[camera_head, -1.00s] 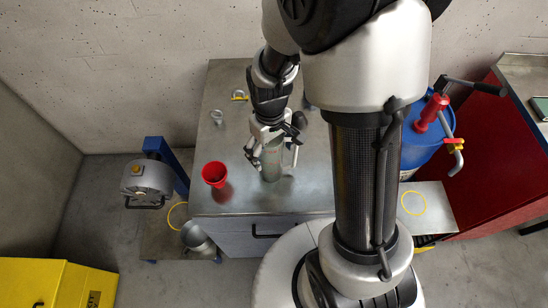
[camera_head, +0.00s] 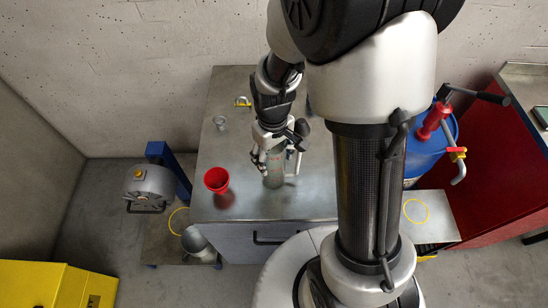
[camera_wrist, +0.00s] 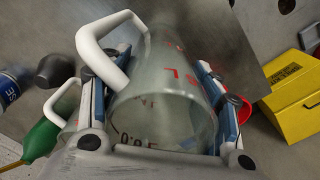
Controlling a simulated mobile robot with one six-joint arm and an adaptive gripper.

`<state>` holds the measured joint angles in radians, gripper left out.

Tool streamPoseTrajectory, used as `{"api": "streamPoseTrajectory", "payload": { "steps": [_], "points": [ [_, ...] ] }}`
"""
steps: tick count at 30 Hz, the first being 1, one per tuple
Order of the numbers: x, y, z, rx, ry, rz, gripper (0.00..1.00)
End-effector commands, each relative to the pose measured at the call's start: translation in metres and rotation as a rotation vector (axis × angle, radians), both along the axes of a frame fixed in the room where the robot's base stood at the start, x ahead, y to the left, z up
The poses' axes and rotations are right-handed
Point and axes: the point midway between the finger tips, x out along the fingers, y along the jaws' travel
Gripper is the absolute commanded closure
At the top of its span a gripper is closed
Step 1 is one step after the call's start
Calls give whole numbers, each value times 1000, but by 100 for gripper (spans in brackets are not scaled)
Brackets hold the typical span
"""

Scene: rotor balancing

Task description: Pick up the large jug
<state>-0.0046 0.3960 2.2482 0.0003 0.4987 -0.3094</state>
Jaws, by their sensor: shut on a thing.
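The large jug (camera_wrist: 165,95) is clear, with a white handle and red markings, and fills the middle of the wrist view. It stands upright over the metal table (camera_head: 240,205) in the head view (camera_head: 273,176). My gripper (camera_head: 275,162) comes down from above and is shut on the jug, with one finger on each side of its body. In the wrist view the fingers (camera_wrist: 158,95) lie along both walls, and the white handle sticks out to the left. I cannot tell whether the jug's base touches the table.
A red funnel-like cup (camera_head: 217,180) stands left of the jug. A small metal cup (camera_head: 220,122) and a yellow-ringed item (camera_head: 242,102) are further back. A dark rounded object (camera_head: 302,127) is close behind my gripper. A blue drum (camera_head: 430,145) stands right of the table.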

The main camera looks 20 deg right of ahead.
Motion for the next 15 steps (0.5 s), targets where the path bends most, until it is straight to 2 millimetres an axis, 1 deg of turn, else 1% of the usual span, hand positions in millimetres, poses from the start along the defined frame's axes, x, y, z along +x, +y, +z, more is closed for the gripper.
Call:
{"api": "streamPoseTrajectory", "payload": {
  "steps": [5,8,11,15],
  "points": [
    [2,0,21,0,-5,0,69],
    [2,0,40,0,-7,0,69],
    [2,0,64,0,-7,0,69],
    [2,0,103,0,-9,0,69]
  ]
}}
